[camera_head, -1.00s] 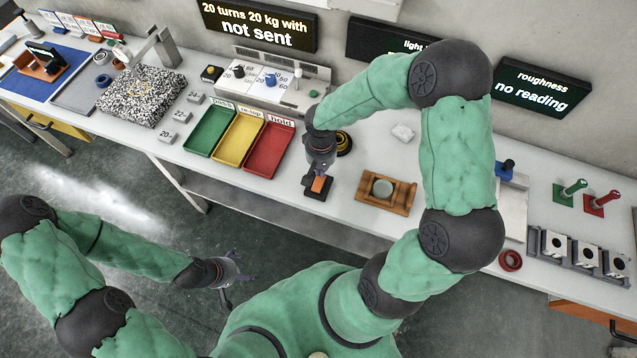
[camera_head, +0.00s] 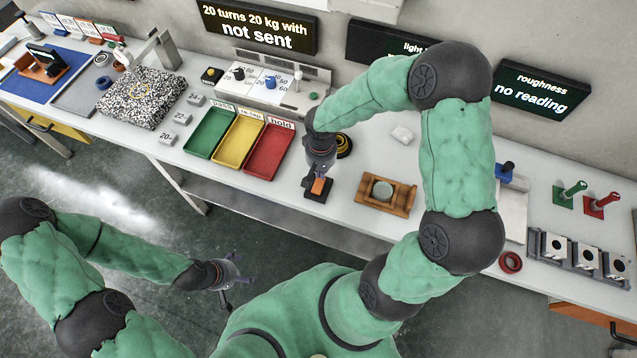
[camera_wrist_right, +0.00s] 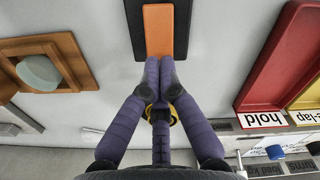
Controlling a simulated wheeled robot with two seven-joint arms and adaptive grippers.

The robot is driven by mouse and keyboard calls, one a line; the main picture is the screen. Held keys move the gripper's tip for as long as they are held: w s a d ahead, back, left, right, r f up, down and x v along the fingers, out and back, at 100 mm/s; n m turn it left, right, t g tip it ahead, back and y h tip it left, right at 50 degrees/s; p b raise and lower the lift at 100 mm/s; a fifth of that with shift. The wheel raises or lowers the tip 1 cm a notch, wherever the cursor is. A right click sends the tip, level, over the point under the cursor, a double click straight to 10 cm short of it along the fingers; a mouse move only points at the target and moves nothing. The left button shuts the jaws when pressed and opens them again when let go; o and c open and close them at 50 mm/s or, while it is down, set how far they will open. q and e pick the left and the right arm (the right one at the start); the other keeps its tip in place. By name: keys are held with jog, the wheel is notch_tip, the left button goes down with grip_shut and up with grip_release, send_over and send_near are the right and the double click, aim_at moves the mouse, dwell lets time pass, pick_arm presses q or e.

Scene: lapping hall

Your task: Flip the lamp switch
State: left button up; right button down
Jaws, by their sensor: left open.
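The lamp switch is an orange rocker (camera_head: 318,187) on a black base (camera_head: 316,195) near the front edge of the bench. The orange rocker also shows at the top of the right wrist view (camera_wrist_right: 158,30). My right gripper (camera_head: 320,174) points down at the switch. In the right wrist view its fingertips (camera_wrist_right: 158,66) are together with nothing between them, at the near end of the rocker. I cannot tell whether they touch it. My left gripper (camera_head: 237,279) is open and empty, off the bench over the floor.
A red tray (camera_head: 268,150) is left of the switch, beside yellow and green trays. A wooden fixture with a round disc (camera_head: 385,193) is to its right. A black and yellow round thing (camera_head: 343,145) stands behind my right gripper. A dark display (camera_head: 395,43) is partly hidden by my arm.

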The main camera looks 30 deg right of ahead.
jog(key=shift+f+b, duration=1.15)
jog(key=shift+f, duration=0.05)
dwell(1.1)
jog(key=shift+r+p, duration=2.4)
jog(key=shift+r, duration=1.2)
jog(key=shift+s+f, duration=0.1)
jog(key=shift+f, duration=0.05)
